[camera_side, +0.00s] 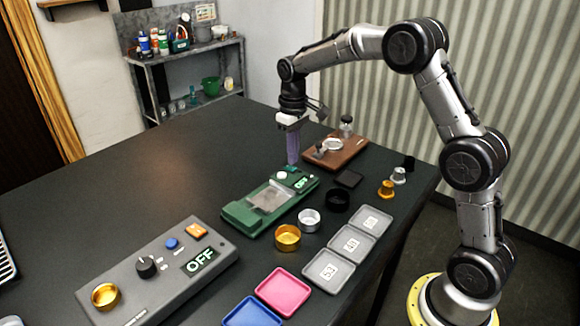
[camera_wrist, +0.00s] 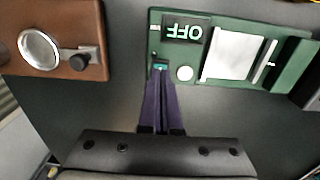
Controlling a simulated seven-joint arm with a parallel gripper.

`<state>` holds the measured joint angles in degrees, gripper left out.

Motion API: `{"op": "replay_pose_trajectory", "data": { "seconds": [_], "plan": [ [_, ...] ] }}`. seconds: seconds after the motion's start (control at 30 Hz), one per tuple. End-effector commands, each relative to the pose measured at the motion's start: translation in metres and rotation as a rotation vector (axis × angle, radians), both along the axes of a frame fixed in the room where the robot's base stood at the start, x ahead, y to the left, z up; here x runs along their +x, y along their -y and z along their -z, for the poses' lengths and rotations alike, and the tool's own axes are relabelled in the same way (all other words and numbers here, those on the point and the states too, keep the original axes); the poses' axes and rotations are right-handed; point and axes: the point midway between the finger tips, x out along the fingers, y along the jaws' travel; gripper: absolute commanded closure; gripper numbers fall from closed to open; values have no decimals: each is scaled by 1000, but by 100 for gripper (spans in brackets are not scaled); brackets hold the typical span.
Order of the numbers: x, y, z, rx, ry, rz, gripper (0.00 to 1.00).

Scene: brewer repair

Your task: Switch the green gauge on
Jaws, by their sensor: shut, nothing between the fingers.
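The green gauge (camera_side: 232,216) lies on the dark table, with a pale plate in its middle. Its lit display (camera_wrist: 185,31) reads OFF, upside down in the wrist view. Beside the display are a white round knob (camera_wrist: 184,73) and a small teal switch (camera_wrist: 160,67). My gripper (camera_side: 293,162) points down at the far end of the gauge, its purple fingers shut and empty. In the wrist view the fingertips (camera_wrist: 160,78) appear right at the teal switch and partly cover it. I cannot tell whether they touch it.
A brown wooden board (camera_side: 350,153) with metal parts lies behind the gauge. A grey box (camera_side: 150,290) with its own OFF display stands front left. Gold (camera_side: 287,238) and silver (camera_side: 309,219) cups and several trays lie on the near side.

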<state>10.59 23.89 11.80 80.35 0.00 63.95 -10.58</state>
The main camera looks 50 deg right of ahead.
Motion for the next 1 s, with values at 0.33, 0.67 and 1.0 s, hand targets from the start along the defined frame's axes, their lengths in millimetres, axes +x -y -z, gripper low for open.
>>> {"op": "replay_pose_trajectory", "data": {
  "seconds": [0.33, 0.67, 1.0],
  "plan": [
    [0, 0, 5, 0, -1, 0, 100],
    [0, 0, 9, 0, 0, 0, 100],
    [0, 0, 14, 0, -1, 0, 100]
  ]
}}
